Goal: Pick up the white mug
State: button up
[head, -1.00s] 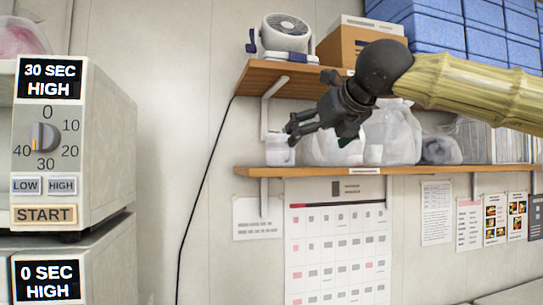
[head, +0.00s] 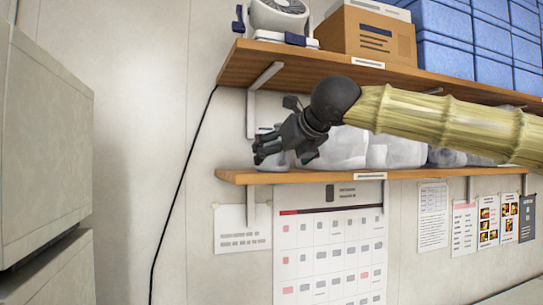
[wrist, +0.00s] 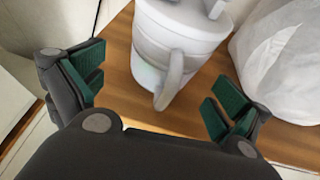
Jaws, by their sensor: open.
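The white mug (wrist: 180,38) stands on the wooden shelf in the wrist view, with its handle (wrist: 172,82) toward my gripper. My gripper (wrist: 155,88) is open, with green-padded fingers spread to the left and right of the handle. The fingers appear apart from the mug, and nothing is held. In the head view my gripper (head: 262,150) is just above the lower shelf's left end and hides most of the mug.
The lower shelf (head: 300,177) also holds white plastic bags (head: 345,148), close right of the mug; one bag (wrist: 285,60) fills the wrist view's right side. The upper shelf (head: 310,66) hangs above my arm.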

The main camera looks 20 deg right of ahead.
aim_at(276, 157)
jog(key=shift+w+r, duration=0.1)
jog(key=shift+w, duration=0.15)
jog(key=shift+s+d+r+p, duration=0.25)
jog(key=shift+s+r+p, duration=0.15)
jog(key=shift+p, duration=0.25)
jog(key=shift+w+p, duration=0.2)
jog(key=shift+p, duration=0.15)
jog(key=p+x, duration=0.1)
jog(key=x, duration=0.3)
jog(key=shift+w+f, duration=0.15)
jog(key=shift+w, duration=0.2)
jog(key=shift+s+d, duration=0.1)
jog(key=shift+s, duration=0.5)
jog(key=shift+c, duration=0.4)
jog(key=shift+w, duration=0.35)
jog(key=c, duration=1.4)
jog(key=shift+s, duration=0.1)
